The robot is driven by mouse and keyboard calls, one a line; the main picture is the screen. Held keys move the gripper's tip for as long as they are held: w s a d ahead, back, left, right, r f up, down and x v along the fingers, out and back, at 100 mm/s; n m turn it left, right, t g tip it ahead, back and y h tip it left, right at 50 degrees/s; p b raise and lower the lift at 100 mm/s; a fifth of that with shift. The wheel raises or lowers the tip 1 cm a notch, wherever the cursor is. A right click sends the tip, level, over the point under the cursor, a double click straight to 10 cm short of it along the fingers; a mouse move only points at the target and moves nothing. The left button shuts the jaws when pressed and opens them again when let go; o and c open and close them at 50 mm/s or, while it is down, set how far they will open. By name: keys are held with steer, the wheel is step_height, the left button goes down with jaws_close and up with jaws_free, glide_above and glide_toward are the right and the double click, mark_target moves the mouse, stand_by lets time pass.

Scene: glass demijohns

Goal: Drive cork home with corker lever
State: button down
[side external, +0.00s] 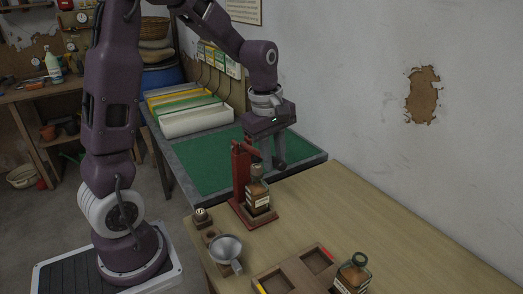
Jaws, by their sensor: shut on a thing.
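The red corker (241,180) stands upright on its red base near the back edge of the wooden table. A brown-filled glass bottle (258,200) with a pale label stands on the base, under the corker's head. My gripper (273,160) is just right of the corker's top, above and behind the bottle. It is shut on the corker's lever, whose grip is mostly hidden between the fingers. The cork at the bottle's neck is too small and covered to make out.
A metal funnel (226,250) and a small brown block (202,216) lie at the table's left edge. A wooden compartment tray (285,279) and a second brown bottle (353,274) are at the front. The table (350,210) right of the corker is clear. A green mat (205,165) lies behind.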

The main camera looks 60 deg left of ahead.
step_height(320, 180, down, 4)
steer(key=shift+a+r, duration=0.1)
steer(key=shift+a, duration=0.05)
stand_by(1.1)
steer(key=c, duration=1.2)
jaws_free()
steer(key=shift+s+r, duration=0.2)
steer(key=shift+r, duration=1.05)
steer(key=shift+s+r, duration=0.2)
steer(key=shift+r, duration=1)
steer(key=shift+r, duration=0.1)
